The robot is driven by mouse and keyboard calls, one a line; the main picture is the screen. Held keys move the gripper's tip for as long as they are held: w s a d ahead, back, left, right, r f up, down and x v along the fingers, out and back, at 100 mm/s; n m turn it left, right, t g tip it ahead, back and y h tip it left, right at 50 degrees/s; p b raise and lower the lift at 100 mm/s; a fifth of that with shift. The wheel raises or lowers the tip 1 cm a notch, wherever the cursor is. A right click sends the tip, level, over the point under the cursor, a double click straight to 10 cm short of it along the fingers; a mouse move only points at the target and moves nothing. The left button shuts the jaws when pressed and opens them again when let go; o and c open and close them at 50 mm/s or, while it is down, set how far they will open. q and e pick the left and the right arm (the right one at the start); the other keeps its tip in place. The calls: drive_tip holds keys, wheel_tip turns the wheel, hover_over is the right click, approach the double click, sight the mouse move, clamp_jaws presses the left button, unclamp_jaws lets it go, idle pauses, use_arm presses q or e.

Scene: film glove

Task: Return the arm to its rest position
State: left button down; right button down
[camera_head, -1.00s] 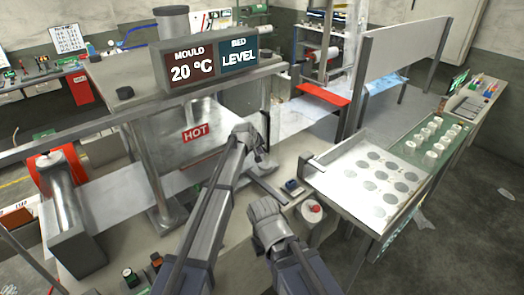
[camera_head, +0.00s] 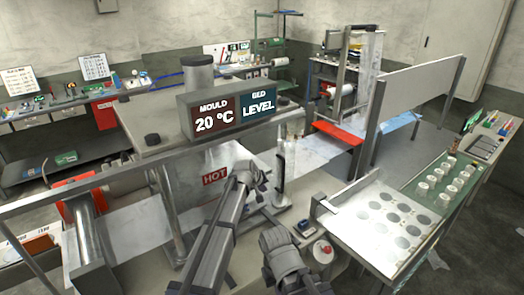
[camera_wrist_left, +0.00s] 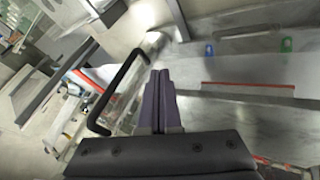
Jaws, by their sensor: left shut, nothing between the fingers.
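My left arm rises from the bottom of the head view to a bent joint in front of the film machine. My left gripper (camera_head: 261,181) is small and partly hidden there. In the left wrist view its two dark fingers (camera_wrist_left: 160,100) lie together, shut, with nothing between them. A black curved handle (camera_wrist_left: 118,88) is close to the left of the fingers in that view. My right arm (camera_head: 284,255) shows at the lower middle, right of the left arm. Its gripper is not visible.
The machine's MOULD and BED sign (camera_head: 236,112) and the red HOT label (camera_head: 216,175) stand beyond my left arm. A white tray with grey discs (camera_head: 375,232) is at right. Grey floor is open at far right.

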use_arm(q)
drive_tip(key=s+a+f+m+g+y+b, duration=0.1)
drive_tip(key=s+f+b, duration=0.3)
drive_tip(key=s, duration=0.9)
drive_tip(key=s+a+f+m+g+y+b, duration=0.2)
drive_tip(key=s+f, duration=0.6)
drive_tip(key=s, duration=0.6)
drive_tip(key=s+a+f+m+g+y+b, duration=0.1)
drive_tip(key=s+a+f+m+g+b, duration=0.3)
drive_tip(key=s, duration=0.9)
wheel_tip(320, 180, down, 3)
drive_tip(key=b, duration=0.4)
drive_tip(key=shift+s+a+y, duration=0.3)
drive_tip(key=shift+y, duration=0.1)
